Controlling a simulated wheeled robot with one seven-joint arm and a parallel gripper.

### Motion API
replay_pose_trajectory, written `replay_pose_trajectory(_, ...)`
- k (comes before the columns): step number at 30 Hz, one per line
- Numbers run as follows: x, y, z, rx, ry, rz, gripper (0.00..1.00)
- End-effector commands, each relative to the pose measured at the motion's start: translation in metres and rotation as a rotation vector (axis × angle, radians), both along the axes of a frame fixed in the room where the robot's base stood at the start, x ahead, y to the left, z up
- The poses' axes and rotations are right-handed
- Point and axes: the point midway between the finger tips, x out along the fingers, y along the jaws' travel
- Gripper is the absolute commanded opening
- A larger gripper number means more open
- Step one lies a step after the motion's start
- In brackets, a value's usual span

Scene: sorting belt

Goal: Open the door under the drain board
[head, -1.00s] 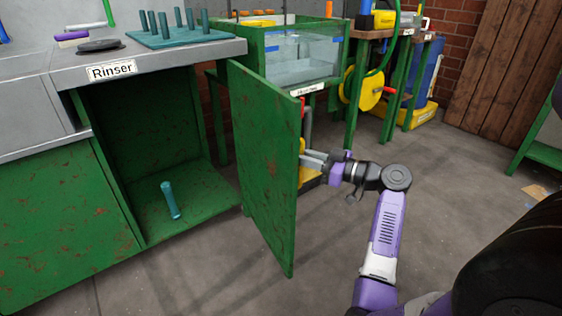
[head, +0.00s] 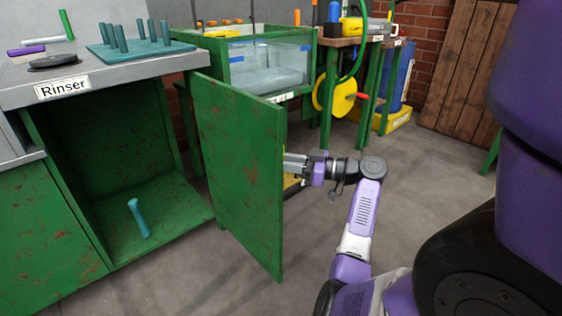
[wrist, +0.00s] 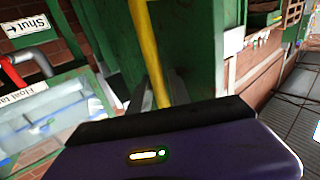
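The green, rust-specked door (head: 240,165) under the drain board (head: 110,75) stands swung well out from the cabinet, with its inner face towards the head camera. The cabinet's interior (head: 100,140) is exposed. My gripper (head: 293,163) is beyond the door's free edge, on its outer side, with the fingertips partly hidden behind the door. In the wrist view, a yellow upright bar (wrist: 147,45), which looks like a handle, runs down between my fingers. Whether they are clamped on it is unclear.
A teal object (head: 138,218) stands on the cabinet floor. A water tank (head: 270,65) in a green frame is behind the door, with a yellow hose reel (head: 335,95) to its right. Open floor (head: 430,190) lies right of my forearm.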

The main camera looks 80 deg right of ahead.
Motion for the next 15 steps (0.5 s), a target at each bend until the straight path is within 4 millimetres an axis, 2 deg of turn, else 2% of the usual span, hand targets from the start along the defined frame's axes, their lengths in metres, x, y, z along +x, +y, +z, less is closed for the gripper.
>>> replay_pose_trajectory(15,-0.0031,-0.0003,0.0009,-0.001,-0.002,-0.002,0.38)
